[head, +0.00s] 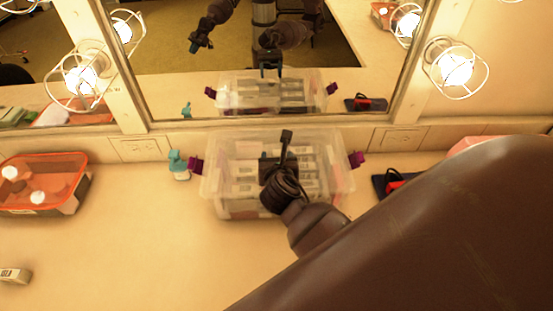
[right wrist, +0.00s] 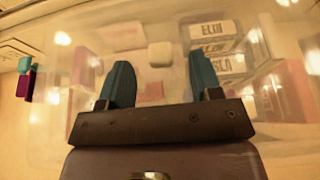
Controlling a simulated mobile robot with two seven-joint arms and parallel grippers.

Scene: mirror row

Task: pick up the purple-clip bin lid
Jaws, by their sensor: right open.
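A clear bin (head: 225,211) stands on the counter against the mirror wall, with white labelled boxes showing inside. Its see-through lid (head: 222,143) appears to lie on top, with a purple clip at the left end (head: 195,165) and another at the right end (head: 356,158). My right gripper (head: 279,152) is over the middle of the lid and hides part of it. In the right wrist view, its two teal fingers (right wrist: 163,82) are apart with nothing held between them, facing the clear plastic. I cannot tell whether they touch it. My left gripper does not show directly.
A teal-and-white small item (head: 178,165) stands close to the bin's left end. An orange-rimmed container (head: 42,184) is farther left. A dark item with red (head: 393,183) is on the right. The mirror (head: 180,90) rises behind; the front-left counter is mostly clear.

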